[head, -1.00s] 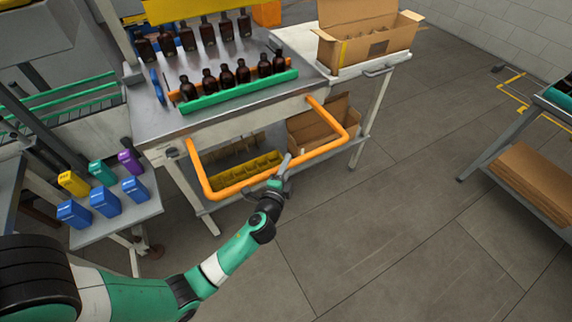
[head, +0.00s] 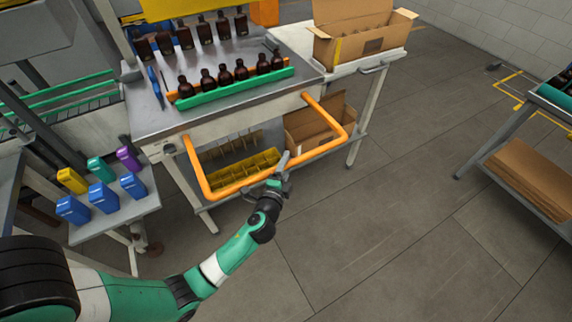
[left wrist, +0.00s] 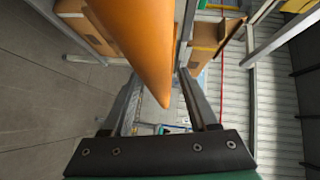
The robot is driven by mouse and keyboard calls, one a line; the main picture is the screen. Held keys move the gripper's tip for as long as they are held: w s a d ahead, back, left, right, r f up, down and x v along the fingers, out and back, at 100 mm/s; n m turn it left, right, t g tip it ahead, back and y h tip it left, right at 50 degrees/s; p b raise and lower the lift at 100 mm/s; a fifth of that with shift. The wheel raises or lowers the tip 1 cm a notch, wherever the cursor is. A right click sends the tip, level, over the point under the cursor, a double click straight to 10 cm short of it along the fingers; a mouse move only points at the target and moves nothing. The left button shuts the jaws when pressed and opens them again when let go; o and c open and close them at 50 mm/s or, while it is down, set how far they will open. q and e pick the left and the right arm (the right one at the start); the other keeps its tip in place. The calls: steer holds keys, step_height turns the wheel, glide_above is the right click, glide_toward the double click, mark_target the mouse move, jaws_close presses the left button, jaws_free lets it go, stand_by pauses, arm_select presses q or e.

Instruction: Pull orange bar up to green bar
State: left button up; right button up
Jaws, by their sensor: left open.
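A U-shaped orange handle (head: 262,178) juts from the front of the metal table, below its top. A thin orange bar (head: 171,97) lies on the table, mostly hidden by a front row of amber bottles (head: 224,76). A green bar (head: 236,88) runs along the table's front side, before those bottles. My right gripper is out of view.
More amber bottles (head: 204,32) stand in a back row. A yellow divided tray (head: 244,168) and an open carton (head: 312,122) sit on the shelf below. Blue, green, yellow and purple containers stand on a side table (head: 140,203).

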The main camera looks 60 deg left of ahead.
arm_select(q)
steer(key=p+v, duration=0.1)
steer(key=v, duration=1)
steer(key=shift+s+d, duration=0.25)
